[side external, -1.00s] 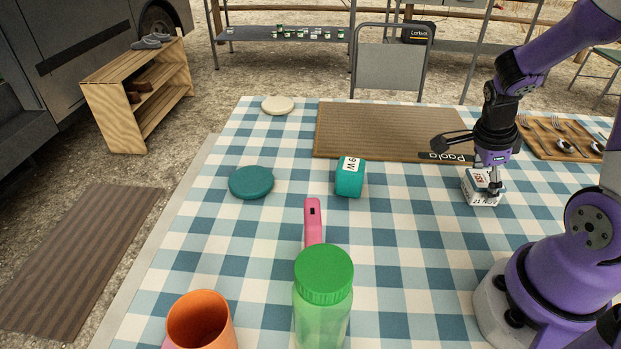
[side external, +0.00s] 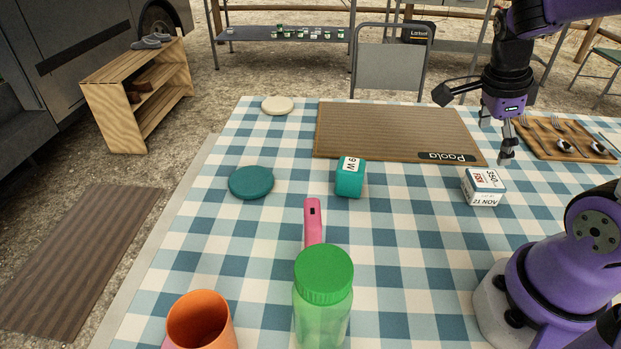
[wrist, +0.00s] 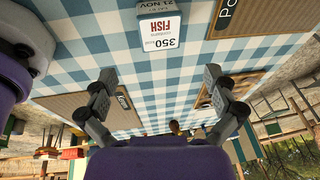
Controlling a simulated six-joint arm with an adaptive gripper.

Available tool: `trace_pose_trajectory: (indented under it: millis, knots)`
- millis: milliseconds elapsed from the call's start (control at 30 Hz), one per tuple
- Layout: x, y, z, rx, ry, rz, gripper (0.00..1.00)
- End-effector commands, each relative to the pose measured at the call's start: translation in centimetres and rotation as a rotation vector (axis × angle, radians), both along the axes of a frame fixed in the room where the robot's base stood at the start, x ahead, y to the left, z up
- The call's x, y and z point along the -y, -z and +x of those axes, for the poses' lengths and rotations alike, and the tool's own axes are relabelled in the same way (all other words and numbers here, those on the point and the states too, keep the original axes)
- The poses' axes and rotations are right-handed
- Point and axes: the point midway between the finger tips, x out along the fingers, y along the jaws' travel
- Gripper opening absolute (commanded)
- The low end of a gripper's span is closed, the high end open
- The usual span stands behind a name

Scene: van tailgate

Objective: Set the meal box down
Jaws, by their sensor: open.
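The meal box (side external: 483,186) is a small white box with a red FISH label and a date on its side. It rests on the checked tablecloth, just off the near right corner of the brown placemat marked Paola. It also shows in the wrist view (wrist: 157,27), at the top middle. My gripper (side external: 496,142) is open and empty, above and behind the box and apart from it. In the wrist view my gripper's fingers (wrist: 157,77) are spread wide with nothing between them.
The Paola placemat (side external: 395,128) is bare. A cutlery board (side external: 560,140) lies at right. A teal box (side external: 350,178), teal disc (side external: 251,182), pink-handled item (side external: 313,222), green-lidded bottle (side external: 323,300) and orange cup (side external: 200,322) stand left of the meal box. Open cloth lies between.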

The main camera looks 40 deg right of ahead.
Motion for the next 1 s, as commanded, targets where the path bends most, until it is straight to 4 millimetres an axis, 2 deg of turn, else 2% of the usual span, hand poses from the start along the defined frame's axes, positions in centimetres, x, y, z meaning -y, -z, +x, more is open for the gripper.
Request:
trace_pose_trajectory:
  millis: [167,267,367,500,600,700,800,1000]
  knots:
    - [-0.6,-1.9,0.3,0.002,-0.025,0.001,1.00]
    - [-1.8,-2.6,0.8,0.005,-0.226,0.010,1.00]
    - [-4.4,-3.4,1.8,0.011,-0.660,0.007,1.00]
    - [-9.1,-4.4,2.7,0.005,-1.403,-0.077,1.00]
    - [-12.1,-5.0,2.8,-0.007,-1.841,-0.183,1.00]
    - [-14.2,-5.2,2.6,-0.022,-2.133,-0.281,1.00]
    - [-15.2,-5.4,2.4,-0.033,-2.273,-0.338,1.00]
    - [-15.4,-5.4,2.4,-0.038,-2.303,-0.349,1.00]
